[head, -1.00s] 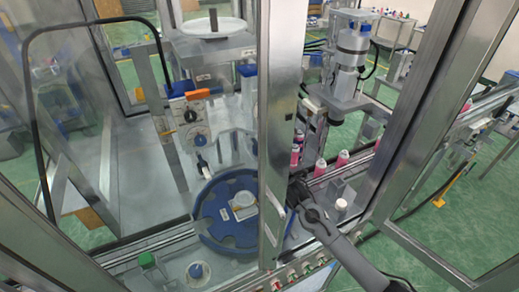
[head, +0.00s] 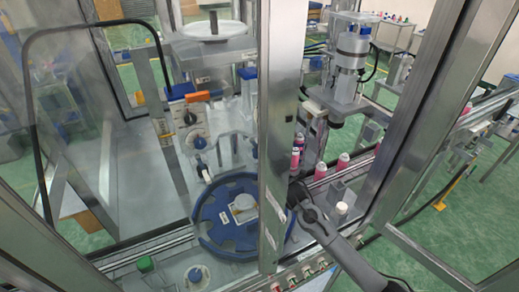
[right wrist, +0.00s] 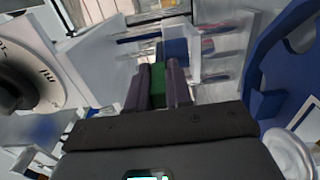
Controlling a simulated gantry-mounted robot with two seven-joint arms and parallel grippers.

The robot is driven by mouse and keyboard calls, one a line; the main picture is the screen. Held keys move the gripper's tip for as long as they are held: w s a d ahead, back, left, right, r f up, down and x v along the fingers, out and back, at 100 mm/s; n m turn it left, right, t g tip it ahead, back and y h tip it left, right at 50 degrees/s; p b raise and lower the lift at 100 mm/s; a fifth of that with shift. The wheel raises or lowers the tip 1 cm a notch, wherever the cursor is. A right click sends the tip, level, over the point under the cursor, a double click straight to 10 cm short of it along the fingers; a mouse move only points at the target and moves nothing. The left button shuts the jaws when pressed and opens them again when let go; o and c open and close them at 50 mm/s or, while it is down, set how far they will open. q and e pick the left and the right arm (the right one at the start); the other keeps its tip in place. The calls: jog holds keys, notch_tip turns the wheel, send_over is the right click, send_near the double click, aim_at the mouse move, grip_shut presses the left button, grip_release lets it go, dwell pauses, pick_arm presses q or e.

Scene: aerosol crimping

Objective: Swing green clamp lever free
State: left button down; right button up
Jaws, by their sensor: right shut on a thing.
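The green clamp lever (right wrist: 157,84) shows in the right wrist view as a green strip between the two dark fingers of my right gripper (right wrist: 158,82). The gripper is shut on it. The rest of the lever is hidden by the fingers and the gripper body. In the head view my right arm comes in from the lower right, and its gripper is hidden behind the metal post (head: 272,130). I cannot make out the lever there. My left gripper is not in view.
A blue star wheel (head: 212,228) lies left of the post; it also shows in the right wrist view (right wrist: 268,72), right of the gripper. A white dial (right wrist: 45,78) stands close on the left there. Pink cans (head: 342,163) stand right of the post.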

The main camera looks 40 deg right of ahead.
jog(key=shift+d, duration=0.15)
jog(key=shift+s+d+f, duration=0.1)
jog(key=shift+d+f, duration=0.1)
jog(key=shift+d, duration=0.8)
jog(key=shift+o, duration=0.4)
jog(key=shift+d, duration=0.25)
jog(key=shift+d+r, duration=0.2)
jog(key=shift+d, duration=0.1)
